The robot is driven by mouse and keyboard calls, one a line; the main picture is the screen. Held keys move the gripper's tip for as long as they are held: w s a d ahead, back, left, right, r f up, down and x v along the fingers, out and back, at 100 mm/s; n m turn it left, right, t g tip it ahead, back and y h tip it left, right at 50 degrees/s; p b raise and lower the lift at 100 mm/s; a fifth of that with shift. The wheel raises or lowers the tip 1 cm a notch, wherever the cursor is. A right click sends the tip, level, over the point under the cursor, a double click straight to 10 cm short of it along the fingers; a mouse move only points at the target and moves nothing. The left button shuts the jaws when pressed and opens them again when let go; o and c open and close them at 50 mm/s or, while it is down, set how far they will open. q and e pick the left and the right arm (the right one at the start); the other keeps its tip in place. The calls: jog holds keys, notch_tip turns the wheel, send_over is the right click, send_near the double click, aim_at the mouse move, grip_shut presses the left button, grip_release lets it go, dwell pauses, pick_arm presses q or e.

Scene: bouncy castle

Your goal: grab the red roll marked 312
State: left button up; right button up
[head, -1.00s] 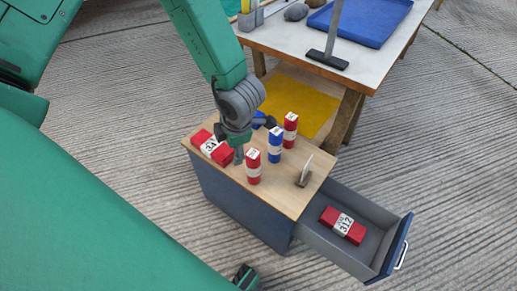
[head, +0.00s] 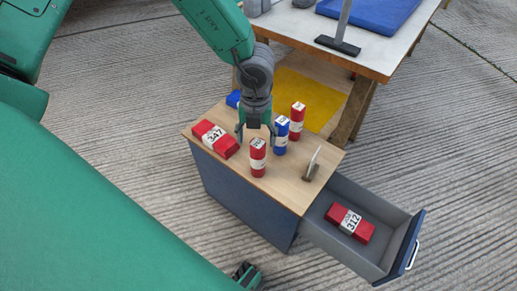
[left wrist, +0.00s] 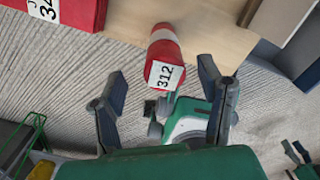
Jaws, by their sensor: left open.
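A red roll marked 312 (head: 351,223) lies in the open drawer (head: 324,238), its white label facing up. Another red roll (head: 258,161) stands upright on the cabinet top (head: 290,190); in the left wrist view this standing roll (left wrist: 164,39) shows 312 on its end label. My left gripper (head: 256,135) is open and empty, pointing down just above and behind the standing red roll. In the left wrist view the roll is ahead of my open fingers (left wrist: 167,100), apart from them. A dark part at the bottom (head: 246,275) may be my right gripper; its jaws are unclear.
A red roll marked 347 (head: 216,139) lies at the cabinet's left. A blue roll (head: 281,137) and another red roll (head: 298,120) stand behind; another blue item (head: 233,99) is partly hidden. A small stand (head: 312,165) is at right. A table with a blue tray (head: 370,15) is behind.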

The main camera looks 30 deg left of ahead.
aim_at(258, 159)
pick_arm(q)
jog(key=shift+a+f, duration=0.1)
jog(key=shift+f, duration=0.25)
jog(key=f+b, duration=0.1)
jog(key=f, duration=0.1)
jog(key=f+b, duration=0.1)
jog(key=shift+s+d+f+b, duration=0.1)
jog(key=shift+d+f+b, duration=0.2)
jog(key=shift+f+b, duration=0.1)
jog(key=shift+d+f, duration=0.15)
jog(key=shift+f, duration=0.25)
jog(key=shift+r, duration=0.1)
jog(key=shift+c, duration=0.4)
jog(key=c, duration=1.2)
